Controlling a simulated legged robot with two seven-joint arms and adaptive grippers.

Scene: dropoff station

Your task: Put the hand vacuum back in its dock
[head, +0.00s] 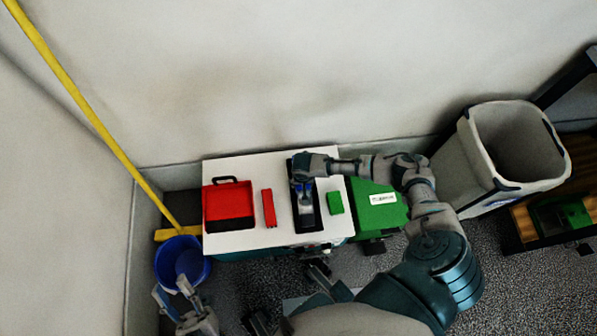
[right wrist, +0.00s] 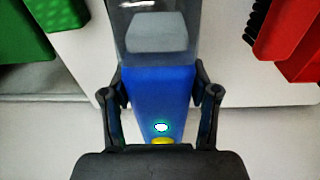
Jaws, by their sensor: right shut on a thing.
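The hand vacuum (right wrist: 160,88) has a blue body with a yellow button and a lit spot, and a clear grey front part. My right gripper (right wrist: 161,95) is shut on its blue body, one finger on each side. In the head view the vacuum (head: 305,196) is partly hidden under my right gripper (head: 302,178). It is over a long black base, the dock (head: 309,222), on the white tabletop. I cannot tell whether it is seated or just above it. My left gripper (head: 175,293) is low at the left, fingers apart and empty, near the blue bucket.
The white tabletop (head: 240,172) also holds a red toolbox (head: 228,206), a red block (head: 269,208) and a green block (head: 335,203). A green box (head: 378,212) is right of it. The blue bucket (head: 165,262) and a yellow pole (head: 85,105) are left; a bin (head: 478,165) is right.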

